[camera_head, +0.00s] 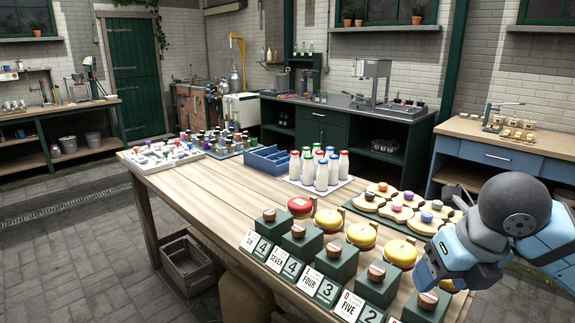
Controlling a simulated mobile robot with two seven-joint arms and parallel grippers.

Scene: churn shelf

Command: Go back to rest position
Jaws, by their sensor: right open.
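My right arm comes in from the right edge, with a grey rounded joint and light blue links. My right gripper (426,283) hangs over the near right end of the wooden table (190,178), just above or beside the nearest green block. I see nothing held in it, and its fingertips are partly hidden by the arm's own parts. The arm covers part of the table's right end. My left arm and left gripper are not in this view.
Green blocks (336,262) with brown knobs and number cards line the table's front edge, near yellow and red round pieces (361,235). Milk bottles (321,174), a blue divided tray (270,162) and a board with pale shapes stand behind. A crate (187,262) sits on the floor left.

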